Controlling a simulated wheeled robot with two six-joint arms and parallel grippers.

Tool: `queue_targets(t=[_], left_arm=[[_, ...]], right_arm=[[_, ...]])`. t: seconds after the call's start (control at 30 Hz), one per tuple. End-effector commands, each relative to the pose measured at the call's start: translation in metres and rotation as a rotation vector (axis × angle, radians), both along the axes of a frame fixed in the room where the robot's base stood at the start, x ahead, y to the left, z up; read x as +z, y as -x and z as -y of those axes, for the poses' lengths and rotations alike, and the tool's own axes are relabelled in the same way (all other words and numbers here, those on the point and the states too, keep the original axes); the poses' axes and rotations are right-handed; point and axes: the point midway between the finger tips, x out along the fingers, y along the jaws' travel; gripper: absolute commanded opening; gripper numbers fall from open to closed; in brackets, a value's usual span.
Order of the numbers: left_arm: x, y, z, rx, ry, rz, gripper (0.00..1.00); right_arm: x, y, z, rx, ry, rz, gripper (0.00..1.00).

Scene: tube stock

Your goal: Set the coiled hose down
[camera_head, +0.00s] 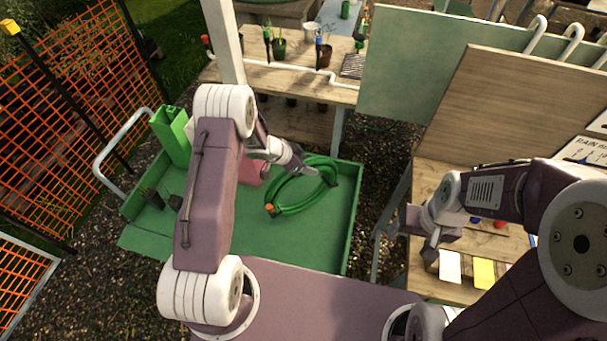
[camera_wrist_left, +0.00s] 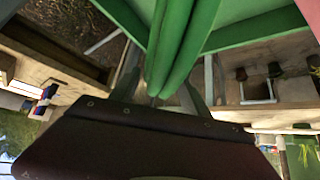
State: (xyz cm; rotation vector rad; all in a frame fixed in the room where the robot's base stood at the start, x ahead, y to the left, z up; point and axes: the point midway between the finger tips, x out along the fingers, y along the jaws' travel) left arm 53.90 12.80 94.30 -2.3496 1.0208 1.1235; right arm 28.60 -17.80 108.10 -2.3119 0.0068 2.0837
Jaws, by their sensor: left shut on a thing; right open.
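The coiled green hose (camera_head: 288,209) with an orange end fitting shows over the right part of the green cart tray (camera_head: 310,240). I cannot tell whether the coil touches the tray floor. My left gripper (camera_head: 309,171) is shut on the hose at the coil's upper side. In the left wrist view, green strands of the hose (camera_wrist_left: 174,45) run down between the fingers of the left gripper (camera_wrist_left: 160,95). My right gripper (camera_head: 420,232) is open and apart from the hose, near the wooden bench at the right; its fingertips are hard to make out.
A green upright container (camera_head: 171,136), a red object (camera_head: 251,172) and small dark pots (camera_head: 153,198) occupy the tray's left and back. The front middle of the tray is clear. A wooden bench (camera_head: 435,290) with coloured cards stands right; a potting table (camera_head: 300,82) stands behind.

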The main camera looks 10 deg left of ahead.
Motion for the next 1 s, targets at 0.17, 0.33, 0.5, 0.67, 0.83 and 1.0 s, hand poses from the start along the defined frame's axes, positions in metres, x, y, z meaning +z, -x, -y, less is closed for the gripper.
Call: queue_targets(t=[0.17,0.33,0.5,0.67,0.83,1.0], left_arm=[[-0.004,0.006,-0.008,0.0,0.0,0.004,0.0],[-0.018,0.007,-0.008,0.0,0.002,0.0,0.0],[-0.042,0.006,-0.007,-0.001,0.002,0.003,0.0],[-0.045,0.005,-0.007,-0.001,0.001,0.005,0.0],[-0.046,0.006,-0.007,-0.001,0.001,0.004,0.0],[-0.047,0.006,-0.008,-0.002,0.0,0.002,0.76]], right_arm=[[0.0,0.0,0.0,0.0,0.0,0.0,0.71],[0.0,0.0,0.0,0.0,0.0,0.0,0.71],[0.001,0.0,0.0,0.0,0.0,0.0,0.71],[0.001,0.0,0.0,0.0,0.0,0.0,0.71],[0.0,0.0,0.0,0.0,0.0,0.0,0.71],[0.0,0.0,0.0,0.0,0.0,0.0,0.71]])
